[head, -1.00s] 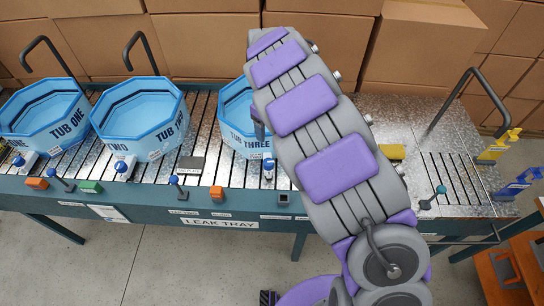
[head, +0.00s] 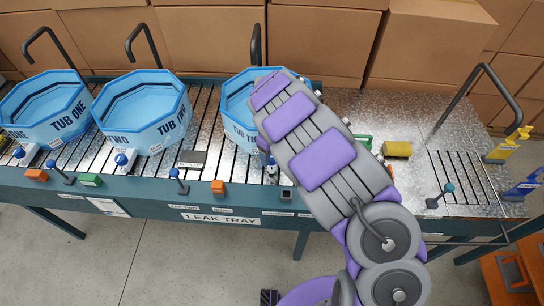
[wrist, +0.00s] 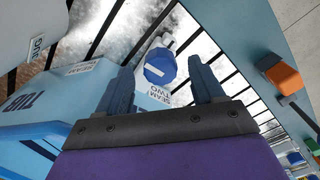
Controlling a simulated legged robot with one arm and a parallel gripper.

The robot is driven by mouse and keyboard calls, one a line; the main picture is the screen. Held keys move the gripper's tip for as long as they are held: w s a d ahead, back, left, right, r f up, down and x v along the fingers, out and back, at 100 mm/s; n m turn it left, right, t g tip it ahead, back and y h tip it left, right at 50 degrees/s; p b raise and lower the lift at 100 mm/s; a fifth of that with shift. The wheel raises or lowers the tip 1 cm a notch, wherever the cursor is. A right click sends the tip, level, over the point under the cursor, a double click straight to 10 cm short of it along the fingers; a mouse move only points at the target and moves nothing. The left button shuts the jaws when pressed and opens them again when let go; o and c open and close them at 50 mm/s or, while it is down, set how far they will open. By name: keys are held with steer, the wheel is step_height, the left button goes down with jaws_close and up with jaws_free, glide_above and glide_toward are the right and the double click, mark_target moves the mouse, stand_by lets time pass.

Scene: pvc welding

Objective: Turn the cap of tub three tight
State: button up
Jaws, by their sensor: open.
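Tub three (head: 236,100) is a blue octagonal tub on the slatted bench, partly covered by my arm in the head view. Its cap (head: 271,162) shows only as a small blue patch at the arm's left edge. In the wrist view a blue cap (wrist: 158,70) with a white stripe sits on a white fitting beside a blue tub wall marked TUB and SEAM TWO; the tub's number is not readable there. My gripper (wrist: 161,62) is open and empty. Its two fingers point toward the cap, one to each side in the picture, apparently without touching it.
Tub one (head: 45,110) and tub two (head: 140,110) stand to the left, each with a blue cap. A yellow block (head: 397,149) lies right of my arm. Cardboard boxes (head: 320,45) stand behind.

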steer(key=shift+f, duration=0.75)
steer(key=shift+c, duration=0.3)
steer(key=c, duration=1)
